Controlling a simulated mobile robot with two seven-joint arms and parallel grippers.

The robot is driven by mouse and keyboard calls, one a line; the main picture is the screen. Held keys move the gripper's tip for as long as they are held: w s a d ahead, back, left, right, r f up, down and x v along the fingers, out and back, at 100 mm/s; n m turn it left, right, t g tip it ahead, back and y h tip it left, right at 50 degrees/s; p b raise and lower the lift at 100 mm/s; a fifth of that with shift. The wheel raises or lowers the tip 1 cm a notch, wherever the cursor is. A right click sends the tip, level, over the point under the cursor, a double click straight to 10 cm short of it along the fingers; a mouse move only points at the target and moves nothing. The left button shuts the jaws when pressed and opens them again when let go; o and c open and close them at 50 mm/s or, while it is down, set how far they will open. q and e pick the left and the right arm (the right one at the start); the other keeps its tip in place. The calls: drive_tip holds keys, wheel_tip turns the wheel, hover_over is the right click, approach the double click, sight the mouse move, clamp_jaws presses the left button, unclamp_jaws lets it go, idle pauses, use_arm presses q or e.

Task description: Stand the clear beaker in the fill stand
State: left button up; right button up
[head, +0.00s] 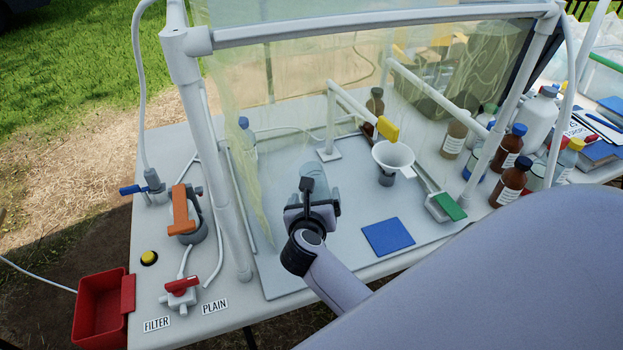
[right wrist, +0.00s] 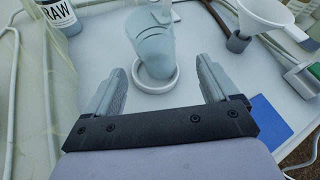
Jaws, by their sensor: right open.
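The clear beaker (right wrist: 150,45) is greyish and translucent, with dark marks on its wall. In the right wrist view its lower end is inside a white ring (right wrist: 172,84), which looks like the fill stand. It appears upright or slightly tilted; I cannot tell which. In the head view the beaker (head: 317,174) shows partly behind my right gripper, and the ring is hidden. My right gripper (right wrist: 160,66) is open and empty, its fingers apart on either side of the ring and nearer to me, not touching the beaker. It also shows in the head view (head: 313,196). My left gripper is not in view.
A white funnel (head: 393,158) and a blue mat (head: 388,237) are to the right. A bottle labelled RAW (right wrist: 60,14) stands at the left. A frame post (head: 230,200) and clear sheeting enclose the work area. Several brown bottles (head: 508,183) stand further right.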

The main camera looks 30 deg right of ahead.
sight(315, 190)
drive_tip(key=shift+a+x, duration=0.25)
drive_tip(key=shift+x, duration=3.35)
drive_tip(key=shift+w+f, duration=0.1)
drive_tip(key=shift+f, duration=0.05)
drive_tip(key=c, duration=1.1)
drive_tip(key=shift+c, duration=0.2)
